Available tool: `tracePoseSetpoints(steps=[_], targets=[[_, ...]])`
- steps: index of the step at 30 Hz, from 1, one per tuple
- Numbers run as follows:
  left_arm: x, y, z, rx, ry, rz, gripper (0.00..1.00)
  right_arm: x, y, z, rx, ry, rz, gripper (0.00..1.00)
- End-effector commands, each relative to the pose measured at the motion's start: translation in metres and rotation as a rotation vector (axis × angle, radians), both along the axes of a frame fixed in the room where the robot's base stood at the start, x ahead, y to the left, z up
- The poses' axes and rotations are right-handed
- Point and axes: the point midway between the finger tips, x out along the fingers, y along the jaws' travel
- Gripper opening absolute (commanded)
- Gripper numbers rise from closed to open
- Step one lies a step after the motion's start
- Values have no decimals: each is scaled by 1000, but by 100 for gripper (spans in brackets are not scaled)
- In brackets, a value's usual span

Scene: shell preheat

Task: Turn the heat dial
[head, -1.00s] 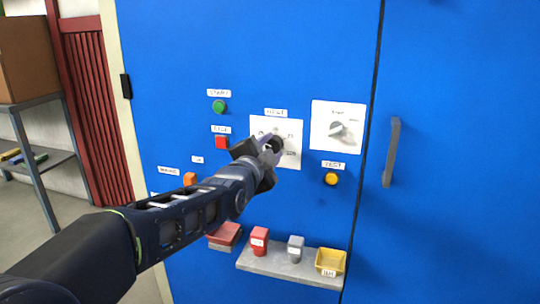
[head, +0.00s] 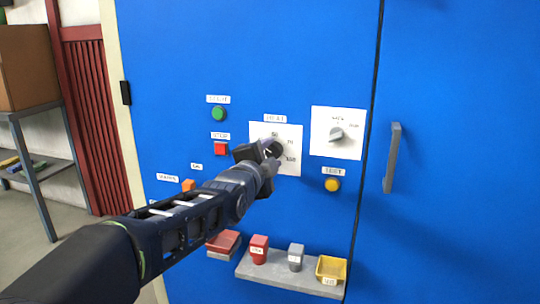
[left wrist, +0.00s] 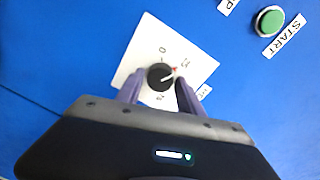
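The heat dial (head: 277,149) is a round black knob on a white plate (head: 293,165) under a HEAT label on the blue cabinet front. My left gripper (head: 266,154) is at the dial and hides part of it and of the plate's scale. In the left wrist view the dial (left wrist: 160,77) sits between the two purple fingers (left wrist: 158,88), which are open with a small gap on each side. A red mark on the dial's edge points toward a number on the scale too blurred to read surely. My right gripper is not in view.
A second white plate with a grey knob (head: 337,134) is right of the dial. Green (head: 218,114), red (head: 220,149), orange (head: 188,185) and yellow (head: 332,184) buttons are around. A grey shelf (head: 290,272) with small containers juts out below. A door handle (head: 391,157) is at right.

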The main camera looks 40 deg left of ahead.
Motion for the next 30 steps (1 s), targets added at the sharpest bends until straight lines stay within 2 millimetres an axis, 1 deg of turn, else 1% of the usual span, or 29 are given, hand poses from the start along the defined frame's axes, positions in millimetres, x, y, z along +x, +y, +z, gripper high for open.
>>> tracePoseSetpoints(steps=[1, 4, 14, 17, 27, 30], targets=[[0, 0, 0, 0, 0, 0, 49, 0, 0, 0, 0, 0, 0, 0], [0, 0, 0, -1, -1, 0, 57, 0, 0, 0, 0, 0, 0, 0], [-3, -1, 1, 1, -2, 1, 58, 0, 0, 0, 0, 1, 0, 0], [-11, -4, 2, 1, -2, 0, 58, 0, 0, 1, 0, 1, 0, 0], [-62, -20, 6, 2, -3, 0, 58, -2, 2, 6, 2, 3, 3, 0], [-71, -22, 5, 0, -2, 0, 58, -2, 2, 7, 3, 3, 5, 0]])
